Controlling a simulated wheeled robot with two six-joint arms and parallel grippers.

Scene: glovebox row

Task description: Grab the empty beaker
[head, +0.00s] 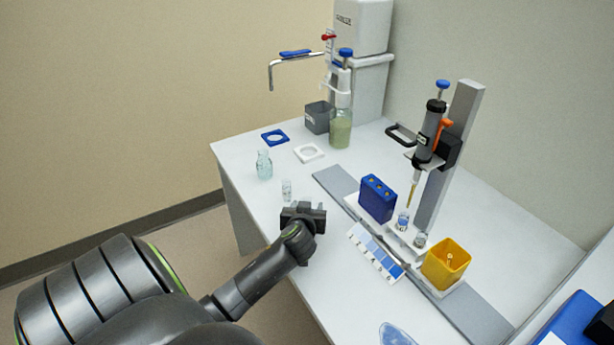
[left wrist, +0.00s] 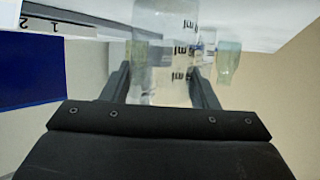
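A small clear beaker (head: 286,190) with dark markings stands on the white bench, just beyond my left gripper (head: 303,213). It looks empty. In the left wrist view the beaker (left wrist: 165,50) shows between the two fingers of my left gripper (left wrist: 160,85), with dark "ml" marks on its wall. The fingers are apart, with a gap visible on each side of the glass. I cannot tell how deep the beaker sits between them. My right gripper is not in view.
A clear flask (head: 264,165) stands behind the beaker to the left. A blue block (head: 377,198), pipette stand (head: 462,140), colour card (head: 375,255) and yellow container (head: 446,263) stand to the right. A dispenser bottle (head: 340,130) is at the back. The bench's left edge is close.

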